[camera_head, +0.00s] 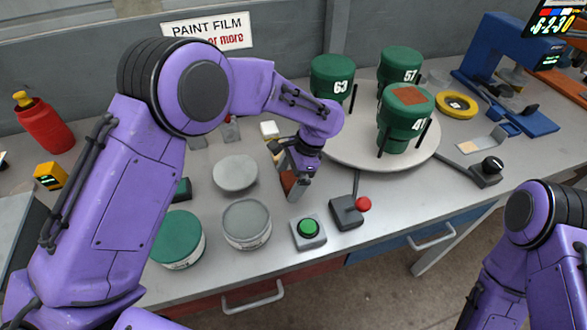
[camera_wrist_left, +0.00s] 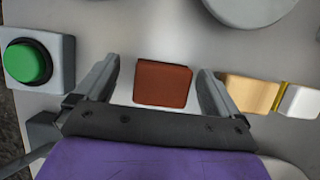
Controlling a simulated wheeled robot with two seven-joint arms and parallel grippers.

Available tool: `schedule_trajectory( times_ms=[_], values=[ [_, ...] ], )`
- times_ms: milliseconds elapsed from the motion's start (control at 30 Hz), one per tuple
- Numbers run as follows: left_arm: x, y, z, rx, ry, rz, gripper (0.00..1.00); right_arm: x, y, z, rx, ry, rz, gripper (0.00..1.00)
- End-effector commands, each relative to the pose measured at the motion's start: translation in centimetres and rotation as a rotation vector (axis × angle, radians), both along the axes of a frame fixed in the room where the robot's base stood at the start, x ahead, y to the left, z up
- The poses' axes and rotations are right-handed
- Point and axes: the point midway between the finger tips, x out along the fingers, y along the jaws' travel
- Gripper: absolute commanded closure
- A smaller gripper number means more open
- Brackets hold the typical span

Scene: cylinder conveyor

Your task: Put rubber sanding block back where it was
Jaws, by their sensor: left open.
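A reddish-brown block (camera_wrist_left: 162,83), which looks like the rubber sanding block, lies on the grey bench between the fingers of my left gripper (camera_wrist_left: 158,76) in the left wrist view. The fingers are open, one on each side of it, with gaps on both sides. In the head view the left gripper (camera_head: 291,188) points down at the bench, and the block (camera_head: 288,180) is partly hidden by it. My right arm shows at the lower right of the head view, but its gripper is out of the picture.
A tan block (camera_wrist_left: 250,93) and a white block (camera_wrist_left: 302,101) lie close by. A round turntable (camera_head: 350,147) holds green numbered cylinders; one has a brown square (camera_head: 409,96) on top.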

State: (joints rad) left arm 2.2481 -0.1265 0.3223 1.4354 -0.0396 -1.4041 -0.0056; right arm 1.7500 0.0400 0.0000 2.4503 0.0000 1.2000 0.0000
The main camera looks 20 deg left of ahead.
Motion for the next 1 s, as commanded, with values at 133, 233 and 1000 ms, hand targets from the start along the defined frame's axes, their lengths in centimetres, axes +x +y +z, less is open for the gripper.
schedule_trajectory(
  times_ms=[133, 233, 1000],
  values=[
    [0.8, -1.1, 2.9, -0.001, -0.006, -0.001, 0.03, 0.0, 0.0, -0.3, -0.001, -0.001, 0.0, 0.63],
    [1.4, -1.9, 5.5, -0.001, -0.005, -0.002, 0.03, 0.0, 0.0, -0.5, 0.0, 0.0, 0.0, 0.63],
    [2.4, -3.6, 10.5, 0.0, 0.0, 0.0, 0.03, 0.0, 0.0, -0.4, 0.0, 0.0, 0.0, 0.63]
  ],
)
